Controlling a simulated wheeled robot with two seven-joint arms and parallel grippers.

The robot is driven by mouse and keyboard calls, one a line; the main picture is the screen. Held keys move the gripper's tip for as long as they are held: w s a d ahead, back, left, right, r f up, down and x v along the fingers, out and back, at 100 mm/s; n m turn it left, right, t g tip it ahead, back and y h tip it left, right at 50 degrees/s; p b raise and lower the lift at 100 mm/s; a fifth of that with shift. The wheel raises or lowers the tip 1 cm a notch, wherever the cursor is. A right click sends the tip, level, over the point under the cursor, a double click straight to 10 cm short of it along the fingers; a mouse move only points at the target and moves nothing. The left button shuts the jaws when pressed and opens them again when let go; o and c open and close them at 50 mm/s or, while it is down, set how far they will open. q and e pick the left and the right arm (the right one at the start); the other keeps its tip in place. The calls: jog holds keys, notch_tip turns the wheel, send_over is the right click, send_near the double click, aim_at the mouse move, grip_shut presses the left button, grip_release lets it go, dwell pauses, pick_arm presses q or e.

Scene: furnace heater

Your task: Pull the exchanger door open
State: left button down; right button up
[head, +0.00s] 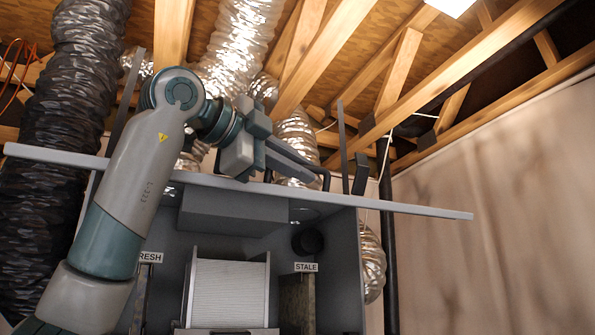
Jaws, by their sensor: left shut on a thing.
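The exchanger door (420,209) is a long grey panel seen nearly edge-on, running across the top of the open exchanger box (345,270). It stands swung out and up, so the inside of the box shows below it. My left gripper (318,172) is above the door, its fingers shut on the dark door handle (326,181), which shows only in part. My left arm crosses in front of the door's left part and hides some of it. My right gripper is out of view.
Inside the box are a white pleated filter core (229,293) and labels reading "FRESH" (150,257) and "STALE" (306,267). Silver ducts (240,45) and a black duct (75,130) hang around it. Wooden beams (400,80) are overhead.

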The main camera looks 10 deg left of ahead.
pick_arm(q)
jog(key=shift+a+r, duration=0.1)
jog(key=shift+r, duration=0.1)
jog(key=c, duration=2.1)
grip_release()
jog(key=shift+w+f, duration=0.1)
jog(key=shift+f, duration=0.05)
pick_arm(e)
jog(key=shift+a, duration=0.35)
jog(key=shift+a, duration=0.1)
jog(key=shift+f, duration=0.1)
pick_arm(q)
jog(key=shift+s+a+b, duration=0.25)
jog(key=shift+s+b, duration=0.15)
jog(key=shift+s, duration=0.05)
jog(key=b+v, duration=0.6)
jog(key=v, duration=1)
jog(key=shift+s+a, duration=0.1)
jog(key=shift+s, duration=0.05)
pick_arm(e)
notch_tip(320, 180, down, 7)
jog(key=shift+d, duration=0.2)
